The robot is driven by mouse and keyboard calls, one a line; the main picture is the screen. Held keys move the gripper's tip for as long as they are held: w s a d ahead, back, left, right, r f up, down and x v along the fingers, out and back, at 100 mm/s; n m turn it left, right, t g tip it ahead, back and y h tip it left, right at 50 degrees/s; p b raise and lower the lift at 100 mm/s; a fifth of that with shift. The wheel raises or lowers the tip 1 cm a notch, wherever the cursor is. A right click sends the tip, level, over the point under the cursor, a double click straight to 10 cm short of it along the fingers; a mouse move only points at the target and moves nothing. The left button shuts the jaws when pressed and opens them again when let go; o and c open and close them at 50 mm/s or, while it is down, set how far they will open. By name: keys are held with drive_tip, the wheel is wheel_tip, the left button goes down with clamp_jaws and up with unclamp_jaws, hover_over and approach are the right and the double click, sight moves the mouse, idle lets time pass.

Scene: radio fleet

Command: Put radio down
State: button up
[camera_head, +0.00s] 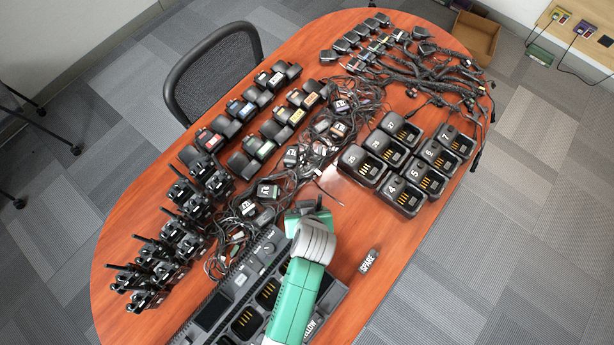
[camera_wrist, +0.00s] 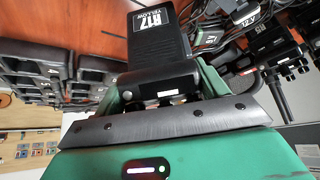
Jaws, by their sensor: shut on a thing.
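My gripper (camera_wrist: 165,92) is shut on a black radio (camera_wrist: 157,60) labelled "R17 YELLOW", with one green finger on each side of it. In the head view my gripper (camera_head: 308,208) is over the middle of the wooden table (camera_head: 375,235), beside the tangled cables. There my wrist hides most of the radio. I cannot tell whether the radio touches the table.
A multi-slot charger (camera_head: 238,285) lies below my arm, partly hidden by it. A "SPARE" item (camera_head: 369,262) lies on bare table to the right. Numbered single chargers (camera_head: 405,195) stand at the right. Upright radios (camera_head: 165,255) stand at the left, and cables (camera_head: 290,175) fill the middle.

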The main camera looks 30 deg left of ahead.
drive_tip(key=shift+f+b, duration=0.4)
drive_tip(key=shift+f, duration=2.8)
drive_tip(key=shift+f, duration=0.1)
drive_tip(key=o, duration=1.2)
drive_tip(key=shift+f, duration=0.1)
drive_tip(key=shift+o, duration=0.3)
drive_tip(key=shift+r, duration=0.35)
drive_tip(key=p+v, duration=0.2)
drive_tip(key=v, duration=0.9)
drive_tip(key=shift+s+d+r, duration=0.15)
drive_tip(key=shift+r, duration=0.15)
